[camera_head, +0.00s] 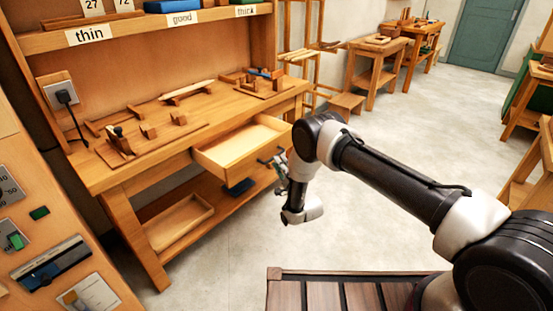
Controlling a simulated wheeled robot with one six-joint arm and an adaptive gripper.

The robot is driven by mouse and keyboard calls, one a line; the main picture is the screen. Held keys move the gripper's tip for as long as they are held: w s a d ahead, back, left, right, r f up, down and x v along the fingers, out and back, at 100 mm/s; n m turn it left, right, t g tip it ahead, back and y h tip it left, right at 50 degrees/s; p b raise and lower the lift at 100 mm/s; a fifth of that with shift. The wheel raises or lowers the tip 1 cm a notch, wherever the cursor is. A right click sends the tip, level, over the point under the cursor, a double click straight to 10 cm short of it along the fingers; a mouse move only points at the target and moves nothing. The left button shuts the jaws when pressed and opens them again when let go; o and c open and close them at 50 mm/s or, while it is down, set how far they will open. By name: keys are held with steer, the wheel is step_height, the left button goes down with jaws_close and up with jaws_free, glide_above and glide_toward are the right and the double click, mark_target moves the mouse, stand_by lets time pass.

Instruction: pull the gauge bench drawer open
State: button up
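The gauge bench (110,180) is a wooden workbench at the left of the head view. Its drawer (238,146) stands out from under the bench top, and its pale, empty-looking inside shows. My gripper (269,160) is at the right part of the drawer's front, with the arm coming in from the right. The fingers are small and dark against the drawer front. I cannot tell whether they touch it or grip a handle, and no handle can be made out. Whether the fingers are open or shut is unclear.
Wooden fixtures (125,147) lie on the bench top. The floor (390,215) in front of the bench is clear. More wooden tables (375,60) stand at the back.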

steer(key=v, duration=0.7)
steer(key=shift+s, duration=0.25)
steer(key=shift+d+f, duration=0.15)
